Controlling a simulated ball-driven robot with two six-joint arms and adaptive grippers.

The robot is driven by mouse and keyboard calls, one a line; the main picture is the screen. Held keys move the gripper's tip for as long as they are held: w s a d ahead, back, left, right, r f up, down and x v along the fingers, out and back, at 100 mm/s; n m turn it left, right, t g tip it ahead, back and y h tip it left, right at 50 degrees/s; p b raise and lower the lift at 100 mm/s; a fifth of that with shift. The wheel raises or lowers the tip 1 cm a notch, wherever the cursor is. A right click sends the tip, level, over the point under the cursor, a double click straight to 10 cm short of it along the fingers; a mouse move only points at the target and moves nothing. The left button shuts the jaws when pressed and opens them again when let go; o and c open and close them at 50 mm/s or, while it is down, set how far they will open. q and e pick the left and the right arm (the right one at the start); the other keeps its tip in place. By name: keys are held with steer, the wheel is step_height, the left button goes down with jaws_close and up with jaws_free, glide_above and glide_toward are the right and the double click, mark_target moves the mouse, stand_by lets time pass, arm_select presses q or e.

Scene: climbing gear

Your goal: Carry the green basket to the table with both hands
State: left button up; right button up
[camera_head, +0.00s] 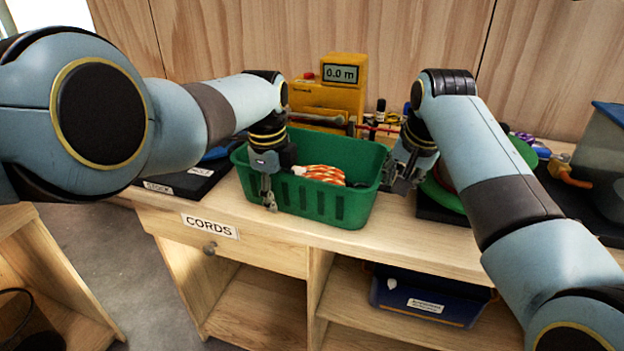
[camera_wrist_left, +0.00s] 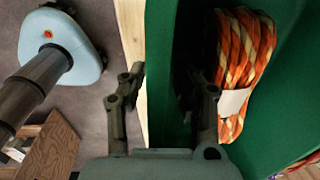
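The green basket (camera_head: 315,203) stands upright on the wooden counter (camera_head: 400,240). An orange and white coiled rope (camera_head: 320,174) lies in it; the rope also shows in the left wrist view (camera_wrist_left: 240,65). My left gripper (camera_head: 268,190) points down at the basket's front left wall. In the left wrist view its fingers (camera_wrist_left: 165,90) are apart, one outside the green wall (camera_wrist_left: 162,50) and one on the inner side. My right gripper (camera_head: 400,172) is at the basket's right end; its finger gap and any contact are unclear.
A yellow device (camera_head: 330,97) reading 0.0 m stands behind the basket. A green round object (camera_head: 443,193) lies to the right on a dark mat. A blue bin (camera_head: 425,300) sits on the shelf below. A drawer labelled CORDS (camera_head: 210,226) is under the counter's front edge.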

arm_select(q)
steer(key=c, duration=0.4)
arm_select(e)
steer(key=c, duration=0.4)
arm_select(q)
jaws_close()
arm_select(e)
steer(key=shift+r, duration=0.1)
